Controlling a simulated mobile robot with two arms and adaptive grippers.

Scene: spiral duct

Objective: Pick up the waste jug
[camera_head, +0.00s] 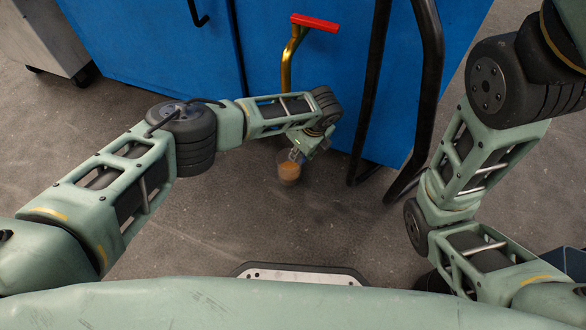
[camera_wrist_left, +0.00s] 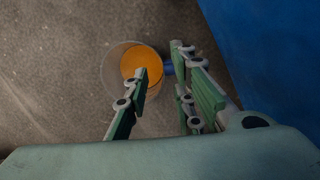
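The waste jug (camera_head: 289,172) is a small clear container with orange contents, low beside the blue cabinet in the head view. In the left wrist view the jug (camera_wrist_left: 118,60) is seen from above, with a small blue part, perhaps its handle (camera_wrist_left: 167,68), on its right side. My left gripper (camera_head: 298,155) is right above the jug. In the wrist view the left gripper (camera_wrist_left: 160,85) has its fingers apart, one over the jug and the others right of it, with the blue part between them. I cannot tell whether they touch it. My right gripper is out of view.
The blue cabinet (camera_head: 335,80) stands close behind the jug, with a brass pipe and red lever (camera_head: 314,22) on its front. Dark curved bars (camera_head: 433,70) stand to the right. Open grey floor (camera_head: 230,220) lies in front and to the left.

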